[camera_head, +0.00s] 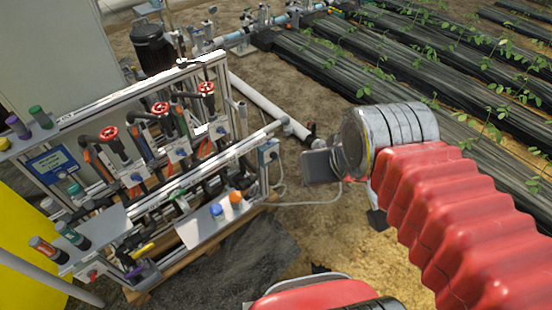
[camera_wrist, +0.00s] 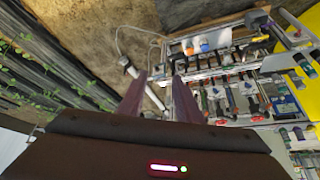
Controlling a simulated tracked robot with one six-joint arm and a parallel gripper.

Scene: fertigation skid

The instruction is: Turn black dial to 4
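The fertigation skid (camera_head: 145,205) stands at the left in the head view, with several valves, knobs and fittings on its metal frame. I cannot pick out a black dial or any numbers at this size; it also shows upside down in the wrist view (camera_wrist: 235,70). A blue knob (camera_head: 215,209) and an orange knob (camera_head: 236,196) sit on its front right panel. My gripper (camera_head: 320,165) is to the right of the skid, apart from it. In the wrist view its two fingers (camera_wrist: 158,80) stand apart with nothing between them.
Red handwheels (camera_head: 160,108) rise from the skid. A white pipe (camera_head: 265,103) runs along the soil behind it. A black motor-like cylinder (camera_head: 152,48) stands at the back. Covered plant rows (camera_head: 350,75) lie at the right. Bare soil (camera_head: 310,215) lies between my arm and the skid.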

